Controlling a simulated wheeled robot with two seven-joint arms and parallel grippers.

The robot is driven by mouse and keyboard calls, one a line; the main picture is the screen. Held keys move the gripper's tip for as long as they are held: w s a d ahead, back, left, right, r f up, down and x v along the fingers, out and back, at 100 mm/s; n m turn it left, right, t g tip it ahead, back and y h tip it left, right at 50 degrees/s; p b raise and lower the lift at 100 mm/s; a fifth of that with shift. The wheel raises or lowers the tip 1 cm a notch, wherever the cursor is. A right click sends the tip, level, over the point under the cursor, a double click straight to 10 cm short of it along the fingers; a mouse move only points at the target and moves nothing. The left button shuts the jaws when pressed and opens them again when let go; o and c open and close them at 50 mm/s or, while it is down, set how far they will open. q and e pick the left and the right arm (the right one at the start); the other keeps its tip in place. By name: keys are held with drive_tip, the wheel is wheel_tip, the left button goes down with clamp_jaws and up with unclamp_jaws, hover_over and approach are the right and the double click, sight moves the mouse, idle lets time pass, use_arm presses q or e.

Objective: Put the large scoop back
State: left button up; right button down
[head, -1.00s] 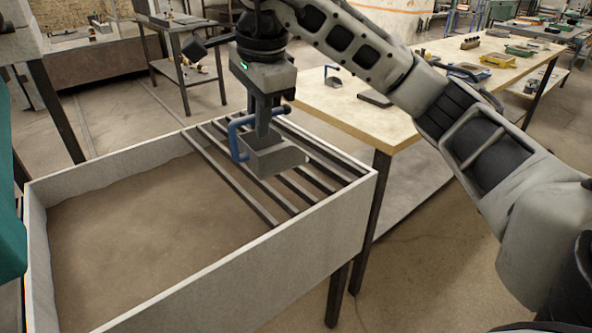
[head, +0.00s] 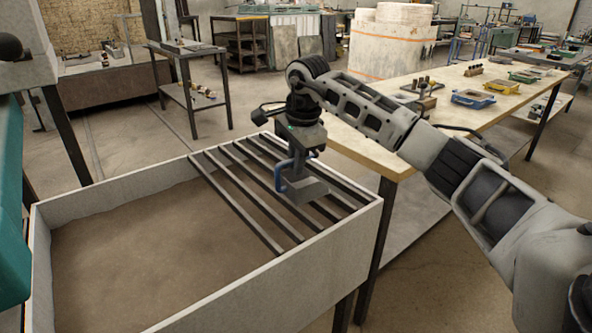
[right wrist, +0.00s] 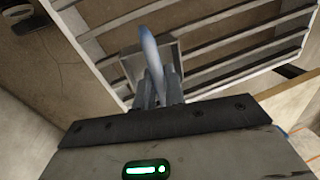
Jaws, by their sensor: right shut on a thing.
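The large scoop (head: 306,190) is a grey metal pan with a blue handle. My right gripper (head: 297,165) is shut on its blue handle. The scoop is at the dark bars (head: 262,205) across the right part of the sand box; whether it touches them I cannot tell. In the right wrist view the blue handle (right wrist: 150,50) stands between the fingers (right wrist: 156,92), with the grey pan (right wrist: 131,66) behind it and the bars beyond. My left gripper is not in view.
The light-walled box (head: 330,235) holds brown sand (head: 130,245), open on the left. A wooden table (head: 385,150) with yellow and blue trays (head: 473,98) stands behind, to the right. A small dark stand (head: 190,60) is at the back left.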

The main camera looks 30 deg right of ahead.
wheel_tip(320, 180, down, 2)
drive_tip(key=shift+f+p, duration=0.1)
drive_tip(key=shift+p, duration=0.4)
drive_tip(key=shift+a, duration=0.1)
drive_tip(key=shift+f, duration=0.1)
drive_tip(key=c, duration=1.9)
unclamp_jaws()
drive_tip(key=shift+f, duration=0.15)
drive_tip(key=o, duration=0.4)
